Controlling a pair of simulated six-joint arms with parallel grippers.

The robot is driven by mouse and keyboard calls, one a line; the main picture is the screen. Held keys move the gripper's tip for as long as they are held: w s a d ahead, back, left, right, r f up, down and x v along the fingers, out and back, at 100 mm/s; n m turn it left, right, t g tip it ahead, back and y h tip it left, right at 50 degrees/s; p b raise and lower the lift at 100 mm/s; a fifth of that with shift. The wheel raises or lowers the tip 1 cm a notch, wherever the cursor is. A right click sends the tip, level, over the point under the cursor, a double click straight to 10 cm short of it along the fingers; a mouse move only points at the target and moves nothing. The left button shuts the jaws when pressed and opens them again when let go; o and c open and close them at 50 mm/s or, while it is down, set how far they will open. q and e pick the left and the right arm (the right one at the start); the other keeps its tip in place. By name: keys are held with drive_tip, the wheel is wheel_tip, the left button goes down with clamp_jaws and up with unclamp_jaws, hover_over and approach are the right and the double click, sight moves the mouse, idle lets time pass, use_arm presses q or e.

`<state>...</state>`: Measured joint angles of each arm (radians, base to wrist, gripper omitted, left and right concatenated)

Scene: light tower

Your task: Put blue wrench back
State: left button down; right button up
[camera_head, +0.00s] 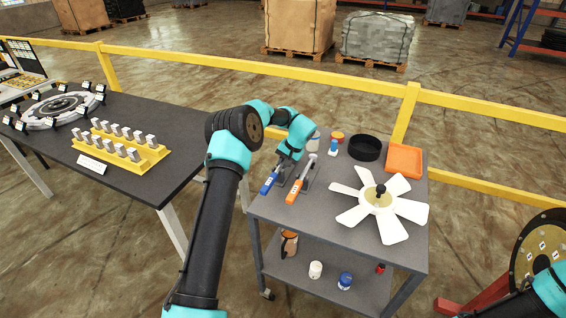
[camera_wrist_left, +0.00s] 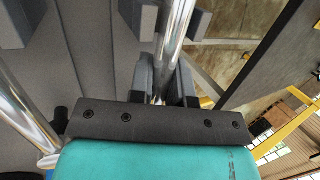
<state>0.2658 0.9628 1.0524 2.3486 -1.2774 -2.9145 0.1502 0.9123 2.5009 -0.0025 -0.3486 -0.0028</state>
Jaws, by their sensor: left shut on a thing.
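The blue wrench (camera_head: 269,183) is at the left edge of the grey cart top, its blue handle pointing toward the front. My left gripper (camera_head: 284,165) is over its metal part and shut on it. In the left wrist view, a shiny metal shaft (camera_wrist_left: 174,40) runs between the fingers of my left gripper (camera_wrist_left: 164,82). The orange-handled tool (camera_head: 295,192) lies beside the blue wrench on the right. The gripper partly hides the wrench's far end and whatever holds it. My right gripper is out of view; only part of that arm shows at the lower right.
The cart top (camera_head: 332,228) also carries a white fan (camera_head: 379,198), a black round tray (camera_head: 365,147), an orange tray (camera_head: 405,159) and small bottles. Its front left is clear. A dark table (camera_head: 150,190) stands left, and a yellow rail (camera_head: 300,72) runs behind.

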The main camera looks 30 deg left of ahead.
use_arm(q)
drive_tip(key=c, duration=1)
unclamp_jaws()
drive_tip(key=v, duration=1.7)
drive_tip(key=shift+r, duration=0.2)
drive_tip(key=shift+w, duration=0.1)
